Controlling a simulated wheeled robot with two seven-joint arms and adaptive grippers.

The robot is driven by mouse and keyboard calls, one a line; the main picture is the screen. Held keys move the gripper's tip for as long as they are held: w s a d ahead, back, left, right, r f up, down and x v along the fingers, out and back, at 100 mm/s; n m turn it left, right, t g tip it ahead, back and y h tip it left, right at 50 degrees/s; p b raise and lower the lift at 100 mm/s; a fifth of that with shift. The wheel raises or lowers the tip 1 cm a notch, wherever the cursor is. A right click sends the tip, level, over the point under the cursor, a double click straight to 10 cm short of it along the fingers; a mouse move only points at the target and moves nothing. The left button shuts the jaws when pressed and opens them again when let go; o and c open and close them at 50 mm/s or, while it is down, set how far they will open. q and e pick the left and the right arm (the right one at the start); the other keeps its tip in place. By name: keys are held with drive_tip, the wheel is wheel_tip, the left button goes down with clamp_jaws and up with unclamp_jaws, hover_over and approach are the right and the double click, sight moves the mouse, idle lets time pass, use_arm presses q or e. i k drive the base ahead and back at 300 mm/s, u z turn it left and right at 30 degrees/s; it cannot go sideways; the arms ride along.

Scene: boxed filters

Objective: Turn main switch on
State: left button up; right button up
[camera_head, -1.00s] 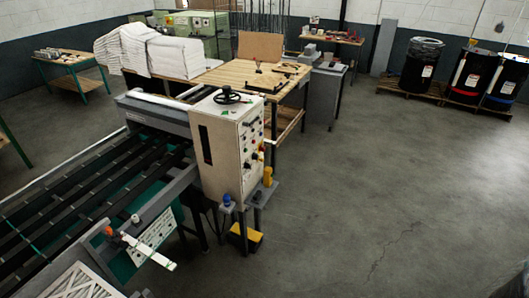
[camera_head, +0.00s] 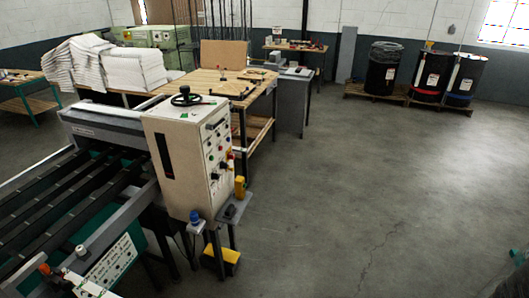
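A cream control cabinet (camera_head: 180,140) stands at the end of a long machine, left of centre. Its right side carries a control panel (camera_head: 219,150) with several knobs, buttons and coloured lamps, seen at a steep angle. A small red and yellow control (camera_head: 229,156) sits near the panel's right edge. The controls are too small to tell which is the main switch or how it is set.
The long machine bed (camera_head: 70,190) fills the lower left. A yellow and black pedal (camera_head: 221,261) lies on the floor below the cabinet. A wooden workbench (camera_head: 225,84) stands behind it. Drums (camera_head: 382,72) on pallets line the back right. The floor to the right is clear.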

sight(230, 155)
drive_tip(key=z, duration=0.35)
drive_tip(key=i, duration=1.55)
drive_tip(key=u, duration=0.6)
